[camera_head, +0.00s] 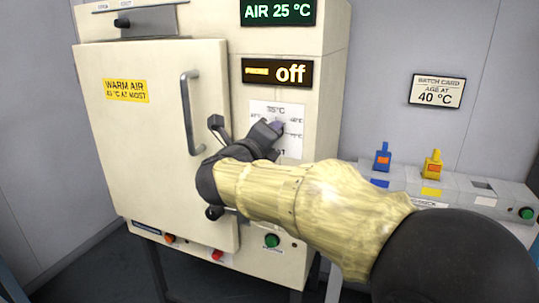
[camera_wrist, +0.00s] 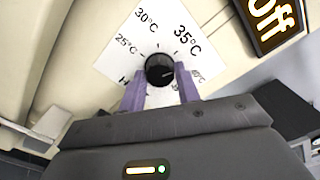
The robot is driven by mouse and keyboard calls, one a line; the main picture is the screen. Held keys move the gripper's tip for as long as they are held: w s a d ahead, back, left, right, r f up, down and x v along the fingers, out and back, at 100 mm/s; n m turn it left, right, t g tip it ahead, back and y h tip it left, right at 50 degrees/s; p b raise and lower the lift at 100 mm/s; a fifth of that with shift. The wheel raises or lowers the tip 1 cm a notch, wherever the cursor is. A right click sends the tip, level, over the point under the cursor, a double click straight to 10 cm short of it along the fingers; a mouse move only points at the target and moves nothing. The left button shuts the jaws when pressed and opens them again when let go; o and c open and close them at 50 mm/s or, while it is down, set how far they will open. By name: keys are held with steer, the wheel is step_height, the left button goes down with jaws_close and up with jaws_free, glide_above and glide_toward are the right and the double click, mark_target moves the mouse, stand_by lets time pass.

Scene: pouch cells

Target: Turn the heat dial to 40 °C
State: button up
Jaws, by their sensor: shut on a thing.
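The heat dial (camera_wrist: 159,67) is a small round black knob on a white scale card (camera_wrist: 122,45) on the oven front. The card also shows in the head view (camera_head: 292,110), where my gripper hides the knob. Labels 25, 30 and 35 °C read clearly in the wrist view; those to the right are small and partly hidden by a finger. A pale mark on the knob appears to point right, but its exact reading is hard to tell. My gripper (camera_wrist: 160,75) has its purple fingers on both sides of the knob, shut on it; it also shows in the head view (camera_head: 276,127).
The cream oven (camera_head: 140,150) has a shut door with a bar handle (camera_head: 192,112). Displays read "AIR 25 °C" (camera_head: 278,11) and "off" (camera_head: 278,73). A batch card (camera_head: 437,91) says 40 °C. Blue (camera_head: 382,157) and yellow (camera_head: 432,164) pouch cells stand on a bench at right.

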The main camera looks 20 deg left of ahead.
steer(key=shift+f+m+b, duration=0.15)
steer(key=shift+m+b, duration=1.2)
steer(key=shift+b, duration=0.15)
steer(key=shift+f+m+b, duration=0.1)
steer(key=shift+m+b, duration=1.25)
steer(key=shift+b, duration=0.1)
steer(key=shift+r, duration=0.1)
steer(key=o, duration=1)
steer(key=shift+c, duration=0.2)
steer(key=shift+r, duration=0.1)
steer(key=s+a+p, duration=0.1)
steer(key=s, duration=1.6)
steer(key=shift+s+a, duration=0.2)
